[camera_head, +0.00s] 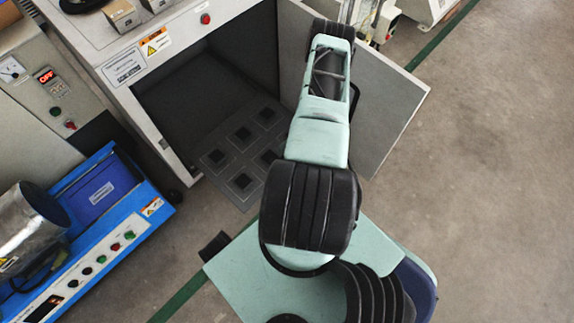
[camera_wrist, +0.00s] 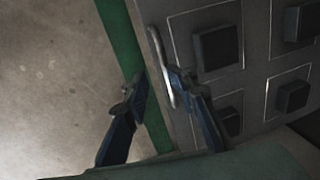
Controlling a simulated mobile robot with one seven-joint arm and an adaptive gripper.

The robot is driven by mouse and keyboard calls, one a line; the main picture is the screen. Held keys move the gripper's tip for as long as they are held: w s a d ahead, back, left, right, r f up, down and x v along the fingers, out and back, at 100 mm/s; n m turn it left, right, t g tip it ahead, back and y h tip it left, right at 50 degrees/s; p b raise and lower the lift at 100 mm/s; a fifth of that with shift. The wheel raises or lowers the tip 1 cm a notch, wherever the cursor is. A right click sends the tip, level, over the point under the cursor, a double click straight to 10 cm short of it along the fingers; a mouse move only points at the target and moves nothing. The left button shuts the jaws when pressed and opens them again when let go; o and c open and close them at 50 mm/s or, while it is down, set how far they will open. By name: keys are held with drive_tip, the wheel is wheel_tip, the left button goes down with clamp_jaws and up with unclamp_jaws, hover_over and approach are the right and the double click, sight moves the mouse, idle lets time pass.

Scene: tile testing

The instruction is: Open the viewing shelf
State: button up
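The viewing shelf (camera_head: 223,162) is a dark grey panel with rows of black squares, low in the open cabinet. My arm hides its right part in the head view. In the wrist view the shelf (camera_wrist: 254,57) fills the right side, with a slim silver handle (camera_wrist: 161,66) along its edge. My gripper (camera_wrist: 154,98) is open at this handle. One finger lies over the shelf side of the handle, close to it; the other is apart from it, over the floor side. Contact cannot be told. The gripper is hidden behind my arm in the head view.
The cabinet door (camera_head: 385,105) stands open on the right, close beside my arm. A blue machine (camera_head: 103,208) with a metal cylinder (camera_head: 28,228) stands at the left. The concrete floor (camera_head: 480,180) at the right is clear.

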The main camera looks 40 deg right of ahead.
drive_tip(key=shift+r, duration=0.1)
idle(0.3)
wheel_tip(320, 180, up, 12)
drive_tip(key=s, duration=0.2)
drive_tip(key=shift+s, duration=0.15)
drive_tip(key=shift+d, duration=0.15)
idle(0.6)
